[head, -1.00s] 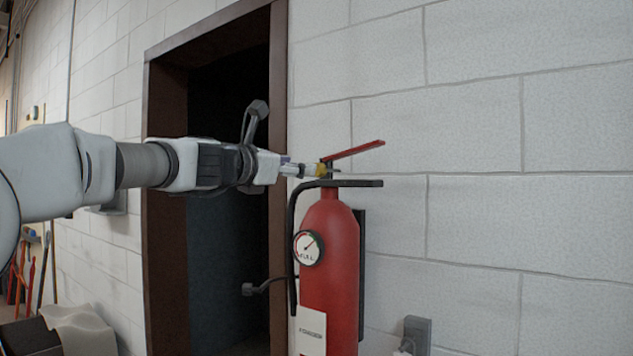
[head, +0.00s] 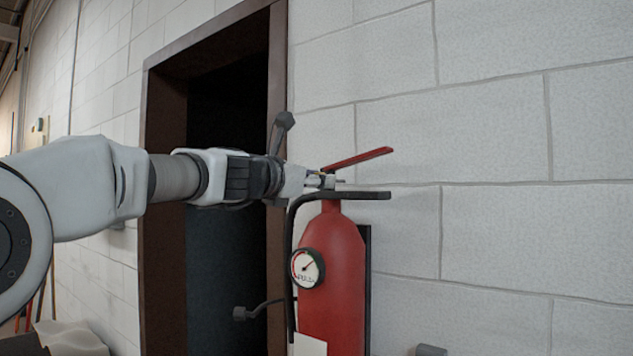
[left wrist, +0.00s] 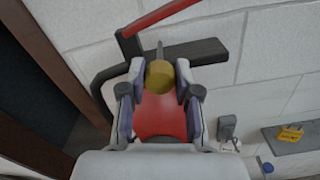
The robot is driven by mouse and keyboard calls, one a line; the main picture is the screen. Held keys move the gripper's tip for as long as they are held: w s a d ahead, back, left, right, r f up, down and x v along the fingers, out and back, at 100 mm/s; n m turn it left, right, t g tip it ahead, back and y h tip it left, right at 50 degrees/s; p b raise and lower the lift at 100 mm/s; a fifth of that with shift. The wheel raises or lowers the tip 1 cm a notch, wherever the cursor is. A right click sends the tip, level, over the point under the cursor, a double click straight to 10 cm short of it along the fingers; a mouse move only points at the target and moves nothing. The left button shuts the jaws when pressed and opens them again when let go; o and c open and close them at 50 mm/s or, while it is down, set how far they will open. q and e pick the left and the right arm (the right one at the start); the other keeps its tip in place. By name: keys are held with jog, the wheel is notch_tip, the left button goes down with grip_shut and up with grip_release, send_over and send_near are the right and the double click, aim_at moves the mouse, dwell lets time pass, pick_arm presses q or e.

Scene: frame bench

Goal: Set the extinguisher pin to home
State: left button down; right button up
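The red extinguisher (head: 335,265) stands upright against the wall, with a red lever (head: 360,159) tilted up above a black lower handle (head: 355,195). My left gripper (head: 326,180) comes in from the left at the extinguisher's head, between lever and lower handle. In the left wrist view the gripper (left wrist: 160,78) has its two fingertips on either side of the pin's round yellow end (left wrist: 160,77), apparently touching it. A thin grey shaft shows just beyond it. In the head view the fingers mostly hide the pin. My right gripper is not in view.
A dark doorway (head: 226,240) opens to the left of the extinguisher. The pale block wall (head: 510,230) to the right is clear. A black hose (head: 291,270) hangs along the extinguisher's left side. A grey wall box (left wrist: 227,126) sits to its right.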

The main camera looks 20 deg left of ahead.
aim_at(327, 215)
pick_arm(q)
jog(key=shift+w+d+f, duration=0.15)
jog(key=shift+w+f, duration=0.15)
jog(key=shift+w, duration=0.05)
jog(key=shift+p+x, duration=0.85)
jog(key=shift+x, duration=0.2)
jog(key=shift+s, duration=0.1)
jog(key=c, duration=0.8)
grip_release()
jog(key=shift+w, duration=0.2)
jog(key=shift+w+d+f, duration=0.1)
jog(key=shift+w, duration=0.3)
jog(key=shift+w+d+f, duration=0.1)
jog(key=shift+w+f, duration=0.05)
jog(key=shift+w, duration=0.2)
jog(key=shift+s+a+r, duration=0.1)
jog(key=shift+s, duration=0.3)
jog(key=v, duration=0.6)
jog(key=shift+s+a, duration=0.2)
jog(key=shift+s, duration=0.1)
jog(key=shift+w, duration=0.1)
